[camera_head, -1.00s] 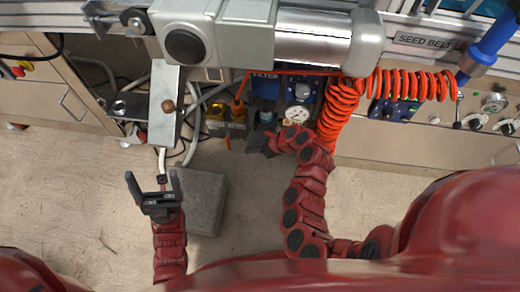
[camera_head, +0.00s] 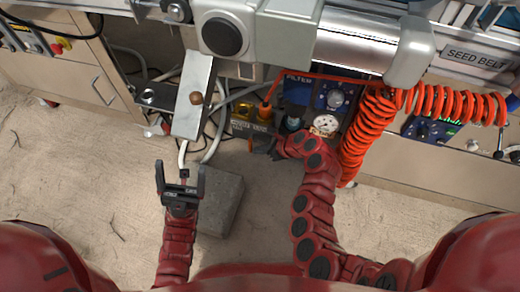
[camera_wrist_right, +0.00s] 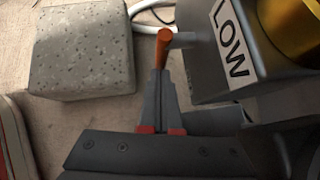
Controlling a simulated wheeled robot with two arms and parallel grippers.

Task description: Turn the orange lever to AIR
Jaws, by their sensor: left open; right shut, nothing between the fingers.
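The orange lever (camera_wrist_right: 163,48) shows in the right wrist view as a short orange handle on a grey stub, beside a grey block (camera_wrist_right: 215,60) marked LOW. In the head view it is a small orange piece (camera_head: 250,145) below the yellow fittings. My right gripper (camera_wrist_right: 159,75) is shut and empty, its fingertips right at the lever's near end; I cannot tell whether they touch. In the head view my right gripper (camera_head: 275,154) is partly hidden by its own wrist. My left gripper (camera_head: 180,180) is open and empty, low at the left. No AIR mark is legible.
A grey stone block (camera_head: 215,203) stands on the floor beside the left gripper; it also shows in the wrist view (camera_wrist_right: 82,45). A coiled orange hose (camera_head: 370,125), a gauge (camera_head: 325,124) and a blue FILTER unit (camera_head: 298,90) crowd the right arm. Grey hoses hang at the left.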

